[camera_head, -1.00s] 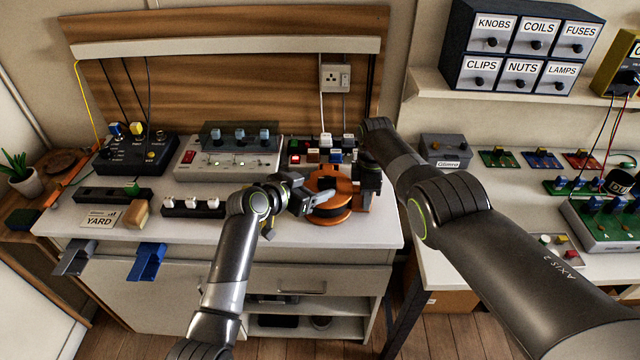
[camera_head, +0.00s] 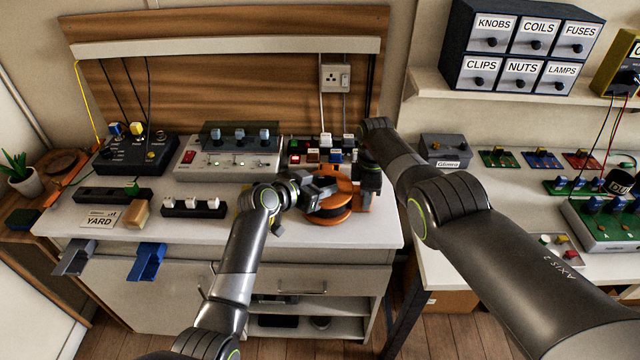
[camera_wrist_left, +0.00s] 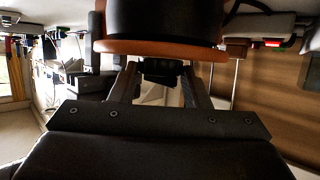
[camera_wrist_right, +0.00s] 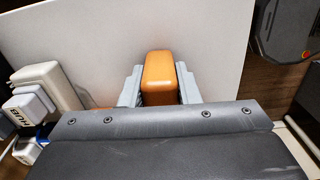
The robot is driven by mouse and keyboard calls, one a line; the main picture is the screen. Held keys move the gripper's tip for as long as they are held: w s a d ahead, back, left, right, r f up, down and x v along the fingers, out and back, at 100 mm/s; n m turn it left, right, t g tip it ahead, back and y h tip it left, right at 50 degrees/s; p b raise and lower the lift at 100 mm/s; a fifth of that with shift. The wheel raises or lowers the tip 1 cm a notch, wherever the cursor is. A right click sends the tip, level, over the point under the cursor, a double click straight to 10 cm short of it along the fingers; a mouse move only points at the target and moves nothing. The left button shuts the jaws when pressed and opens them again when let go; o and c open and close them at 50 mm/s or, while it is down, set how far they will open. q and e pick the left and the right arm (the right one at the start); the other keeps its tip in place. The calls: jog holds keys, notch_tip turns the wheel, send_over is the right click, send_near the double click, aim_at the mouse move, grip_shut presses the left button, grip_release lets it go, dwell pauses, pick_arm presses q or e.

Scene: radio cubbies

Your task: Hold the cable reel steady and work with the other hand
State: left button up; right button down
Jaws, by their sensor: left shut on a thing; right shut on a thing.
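The cable reel (camera_head: 338,209), an orange and black drum, stands at the right front of the workbench. My left gripper (camera_head: 322,184) is at the reel's left side. In the left wrist view its fingers (camera_wrist_left: 161,82) are shut on a small black knob-like part (camera_wrist_left: 161,68) beside the reel's orange rim (camera_wrist_left: 120,47). My right gripper (camera_head: 367,178) points down at the reel's right side. In the right wrist view its fingers (camera_wrist_right: 160,88) are shut on an orange block-shaped part (camera_wrist_right: 160,74), seemingly of the reel's frame. The grippers partly hide the reel.
Behind the reel are small coloured switches (camera_head: 312,157) and a white control box (camera_head: 228,158). A white-button strip (camera_head: 193,207) and a wooden block (camera_head: 136,213) lie to the left. A second table (camera_head: 440,250) stands right, across a gap.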

pick_arm(q)
jog(key=shift+w+a+m+g+h, duration=0.15)
jog(key=shift+a+m+g+h, duration=0.05)
jog(key=shift+m+g+h, duration=0.4)
jog(key=shift+w+a+f+m+g+h, duration=0.15)
jog(key=shift+m+g+h, duration=0.3)
jog(key=shift+m+g, duration=0.4)
jog(key=shift+w+r+m+g+h, duration=0.1)
jog(key=shift+m+g+h, duration=0.35)
jog(key=shift+m+g, duration=0.35)
jog(key=shift+f, duration=0.1)
jog(key=o, duration=1)
jog(key=shift+c, duration=0.2)
jog(key=v, duration=1.2)
jog(key=shift+s, duration=0.1)
